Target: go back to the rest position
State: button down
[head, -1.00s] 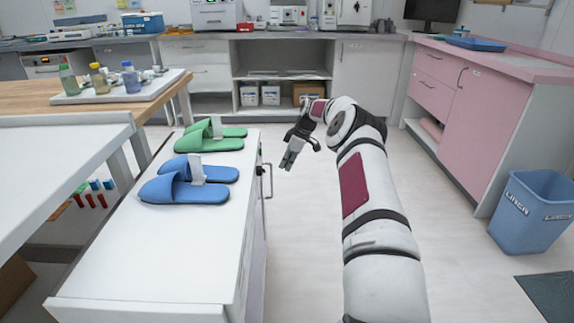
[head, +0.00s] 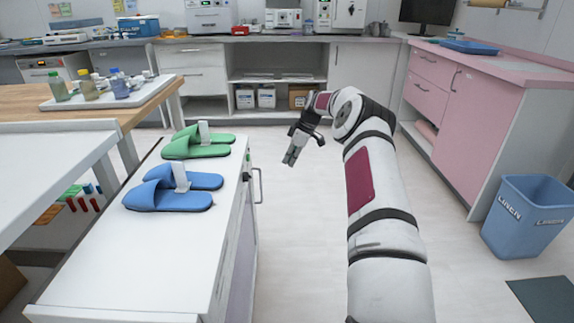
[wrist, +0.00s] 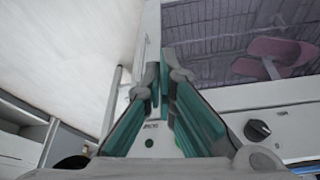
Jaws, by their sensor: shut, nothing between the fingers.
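My gripper (head: 290,158) hangs at the end of my bent arm, over the open floor to the right of the white cabinet (head: 130,270). It is shut and empty, apart from the cabinet and the slippers. In the wrist view the green-lined fingers of my gripper (wrist: 161,95) come together at their tips, with nothing between them. A pair of green slippers (head: 205,150) and a pair of blue slippers (head: 165,200) rest on the cabinet top, each with a white upright piece at it.
A blue linen bin (head: 528,225) stands on the floor at the right, near the pink cabinet (head: 465,125). A tray (head: 110,98) with several bottles sits on the wooden table at the left. The cabinet's handle (head: 258,186) sticks out towards the clear floor.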

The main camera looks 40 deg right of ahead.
jog(key=p+v, duration=0.1)
jog(key=v, duration=0.4)
jog(key=shift+w+d+r, duration=0.15)
jog(key=shift+d, duration=0.05)
